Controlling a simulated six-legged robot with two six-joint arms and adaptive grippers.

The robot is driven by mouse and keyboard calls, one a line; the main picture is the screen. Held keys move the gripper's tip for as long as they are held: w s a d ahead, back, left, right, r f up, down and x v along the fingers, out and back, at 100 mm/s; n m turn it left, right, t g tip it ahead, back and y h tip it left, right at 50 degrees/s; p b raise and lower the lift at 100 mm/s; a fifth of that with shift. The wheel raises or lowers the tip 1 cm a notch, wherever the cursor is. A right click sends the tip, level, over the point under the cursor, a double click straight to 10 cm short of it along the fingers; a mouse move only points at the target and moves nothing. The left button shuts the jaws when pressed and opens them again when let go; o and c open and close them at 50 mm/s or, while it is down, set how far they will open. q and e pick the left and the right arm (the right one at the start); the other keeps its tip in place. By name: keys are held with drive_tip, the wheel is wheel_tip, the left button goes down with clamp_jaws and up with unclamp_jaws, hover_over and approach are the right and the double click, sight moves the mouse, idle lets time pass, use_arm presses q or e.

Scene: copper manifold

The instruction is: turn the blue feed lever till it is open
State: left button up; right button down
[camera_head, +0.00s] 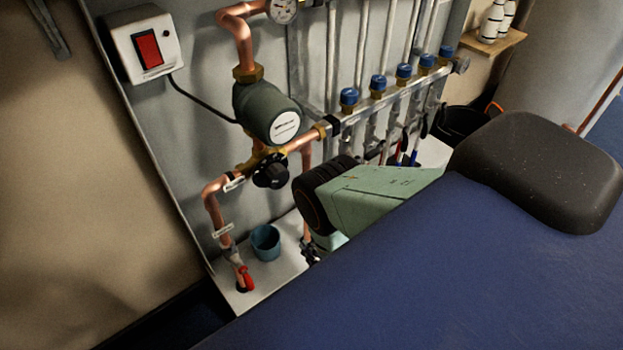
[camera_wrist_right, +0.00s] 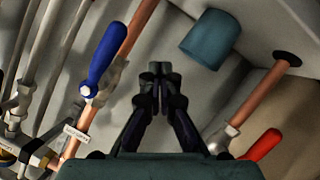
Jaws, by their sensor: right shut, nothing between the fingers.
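The blue feed lever (camera_wrist_right: 103,62) shows in the right wrist view, left of my gripper. Its handle slants up and right, roughly alongside a copper pipe (camera_wrist_right: 134,32), over a grey valve body. I cannot tell how far it is turned. In the head view I cannot make it out; my right arm covers much of that area. My right gripper (camera_wrist_right: 160,72) is shut and empty, its fingertips apart from the lever in the wrist view. It also shows in the head view (camera_head: 310,252), low by the copper pipe. My left gripper is not in view.
A red lever (camera_head: 246,277) sits on the left pipe. A blue-green cup (camera_head: 265,243) stands between the pipes. A pump (camera_head: 267,112), a black knob (camera_head: 270,171) and the manifold bar (camera_head: 376,105) are above. A switch box (camera_head: 143,45) hangs on the panel.

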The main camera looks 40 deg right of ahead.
drive_tip(key=s+a+p, duration=0.3)
drive_tip(key=s+a, duration=0.1)
drive_tip(key=s, duration=0.5)
drive_tip(key=shift+s+r, duration=0.15)
